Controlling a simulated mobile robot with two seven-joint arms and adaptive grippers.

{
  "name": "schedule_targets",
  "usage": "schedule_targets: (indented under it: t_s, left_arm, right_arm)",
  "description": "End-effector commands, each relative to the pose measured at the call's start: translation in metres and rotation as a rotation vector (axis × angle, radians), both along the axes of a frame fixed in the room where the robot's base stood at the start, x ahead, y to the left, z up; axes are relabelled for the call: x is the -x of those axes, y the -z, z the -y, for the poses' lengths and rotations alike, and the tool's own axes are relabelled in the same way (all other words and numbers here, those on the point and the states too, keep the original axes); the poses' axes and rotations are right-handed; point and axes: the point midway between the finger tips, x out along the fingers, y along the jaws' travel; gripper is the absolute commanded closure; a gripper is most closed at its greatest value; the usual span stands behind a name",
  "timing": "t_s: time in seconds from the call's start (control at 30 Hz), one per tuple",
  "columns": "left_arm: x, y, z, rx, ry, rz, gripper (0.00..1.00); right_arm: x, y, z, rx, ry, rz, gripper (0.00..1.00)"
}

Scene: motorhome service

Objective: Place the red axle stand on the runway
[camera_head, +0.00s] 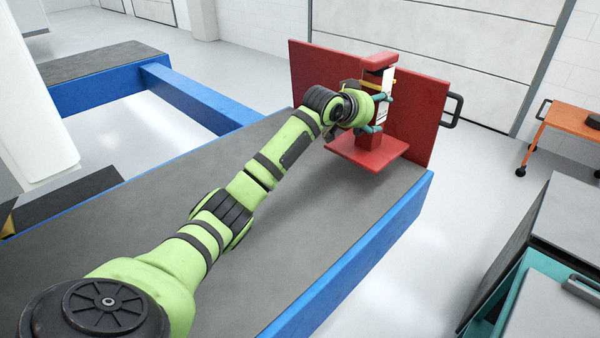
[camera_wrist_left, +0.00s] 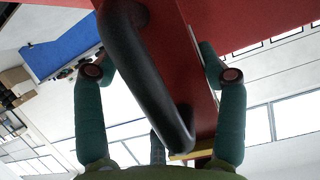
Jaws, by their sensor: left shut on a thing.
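The red axle stand (camera_head: 368,152) has a square base plate, an upright column with a white label, and a block-like top. It stands upright over the far part of the grey-topped, blue-sided runway (camera_head: 300,205). I cannot tell whether its base touches the surface. My left gripper (camera_head: 379,113) is at the column, with its teal fingers on either side. In the left wrist view, the fingers are around a black handle (camera_wrist_left: 150,75) on the stand, beside its red column. My right gripper is not in view.
A red upright panel (camera_head: 424,105) with a black handle on its right side stands close behind the stand. An orange cart (camera_head: 570,119) and a grey-and-teal cabinet (camera_head: 560,230) are at the right. Another runway part (camera_head: 105,62) lies at the back left.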

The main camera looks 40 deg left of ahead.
Motion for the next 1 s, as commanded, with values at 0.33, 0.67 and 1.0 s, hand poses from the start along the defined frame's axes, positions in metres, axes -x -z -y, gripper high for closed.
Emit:
schedule_targets:
  t_s: [0.33, 0.67, 1.0]
  left_arm:
    - [0.039, 0.02, -0.026, -0.004, -0.001, 0.013, 0.87]
    - [0.082, 0.05, -0.053, -0.003, -0.001, 0.013, 0.87]
    - [0.097, 0.065, -0.062, 0.0, -0.001, 0.017, 0.87]
  right_arm:
    - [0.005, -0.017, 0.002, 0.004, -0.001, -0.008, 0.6]
    - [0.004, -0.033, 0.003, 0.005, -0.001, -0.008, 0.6]
    - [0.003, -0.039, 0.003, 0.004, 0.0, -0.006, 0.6]
